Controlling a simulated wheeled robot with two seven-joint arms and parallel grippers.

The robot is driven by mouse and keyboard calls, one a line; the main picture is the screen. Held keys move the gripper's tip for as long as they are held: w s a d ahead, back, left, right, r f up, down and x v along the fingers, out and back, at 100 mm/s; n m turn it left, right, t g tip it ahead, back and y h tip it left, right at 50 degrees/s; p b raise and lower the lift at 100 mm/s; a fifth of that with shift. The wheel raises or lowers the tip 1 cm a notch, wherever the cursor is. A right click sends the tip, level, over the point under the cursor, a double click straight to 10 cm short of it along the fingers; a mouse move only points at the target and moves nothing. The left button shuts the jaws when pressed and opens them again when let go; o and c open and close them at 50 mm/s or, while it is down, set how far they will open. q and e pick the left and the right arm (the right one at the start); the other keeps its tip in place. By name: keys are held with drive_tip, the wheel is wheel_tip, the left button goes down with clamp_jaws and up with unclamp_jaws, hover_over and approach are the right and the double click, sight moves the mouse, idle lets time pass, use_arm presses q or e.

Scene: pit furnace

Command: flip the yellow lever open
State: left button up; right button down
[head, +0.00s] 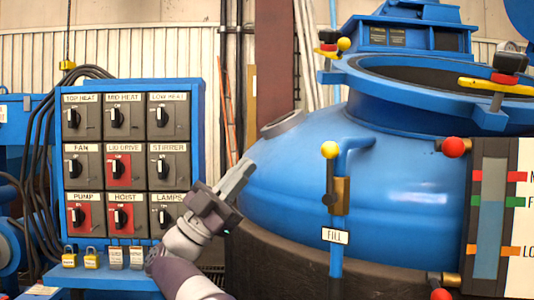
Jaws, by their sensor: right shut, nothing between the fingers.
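The lever with a yellow ball knob (330,149) stands upright on the brass valve (340,197) of a blue pipe, above a FILL label, in front of the furnace. My right gripper (247,168) is shut and empty. It appears to the left of the lever in the picture, with a clear gap between them, and its fingers point up and to the right. My left gripper is not in view.
A blue switch panel (200,150) with several black knobs stands left of my right gripper. The round blue furnace (410,180) fills the right side. A red ball knob (453,147) and a level gauge (489,215) are right of the valve. Yellow padlocks (91,258) sit below the panel.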

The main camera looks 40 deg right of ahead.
drive_tip(key=shift+w+a+f+p, duration=0.3)
drive_tip(key=shift+w+a+f, duration=0.1)
drive_tip(key=shift+w+a, duration=0.4)
drive_tip(key=shift+s, duration=0.1)
